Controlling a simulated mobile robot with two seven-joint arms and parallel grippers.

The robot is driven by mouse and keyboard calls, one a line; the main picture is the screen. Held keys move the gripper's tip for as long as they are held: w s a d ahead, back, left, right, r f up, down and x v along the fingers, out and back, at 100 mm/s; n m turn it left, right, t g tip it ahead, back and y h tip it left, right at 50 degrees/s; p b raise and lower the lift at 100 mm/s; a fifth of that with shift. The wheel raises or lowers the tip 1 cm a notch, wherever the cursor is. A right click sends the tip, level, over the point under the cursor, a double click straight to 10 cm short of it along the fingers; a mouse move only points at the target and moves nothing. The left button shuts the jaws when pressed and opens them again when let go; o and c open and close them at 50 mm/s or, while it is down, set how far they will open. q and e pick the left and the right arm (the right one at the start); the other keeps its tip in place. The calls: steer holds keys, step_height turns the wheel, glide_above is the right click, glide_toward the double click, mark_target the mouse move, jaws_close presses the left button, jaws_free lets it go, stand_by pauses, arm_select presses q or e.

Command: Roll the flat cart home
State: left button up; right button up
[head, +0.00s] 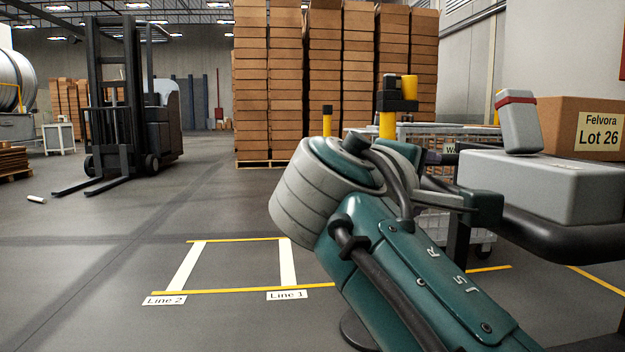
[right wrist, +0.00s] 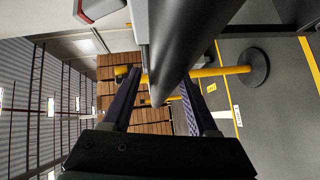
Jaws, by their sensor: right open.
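A thick black rounded bar (head: 560,238), which looks like the flat cart's push handle, runs in from the right edge of the head view. A dark upright stands below its near end, and the cart's deck is out of sight. My right arm reaches across the middle to this bar, its hand partly hidden behind its own links. In the right wrist view my right gripper (right wrist: 160,78) is open, and the bar (right wrist: 185,48) shows between its two fingers. I cannot tell whether they touch it. My left gripper is out of view.
A grey case (head: 540,187) with a red-banded device (head: 519,122) sits by the bar. A floor bay marked Line 2 (head: 165,300) and Line 1 (head: 287,295) lies empty. A forklift (head: 125,115), stacked cartons (head: 335,80) and a wire cage cart (head: 420,132) stand behind.

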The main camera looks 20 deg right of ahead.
steer(key=shift+a+f, duration=0.1)
steer(key=shift+c, duration=0.7)
jaws_close()
stand_by(0.8)
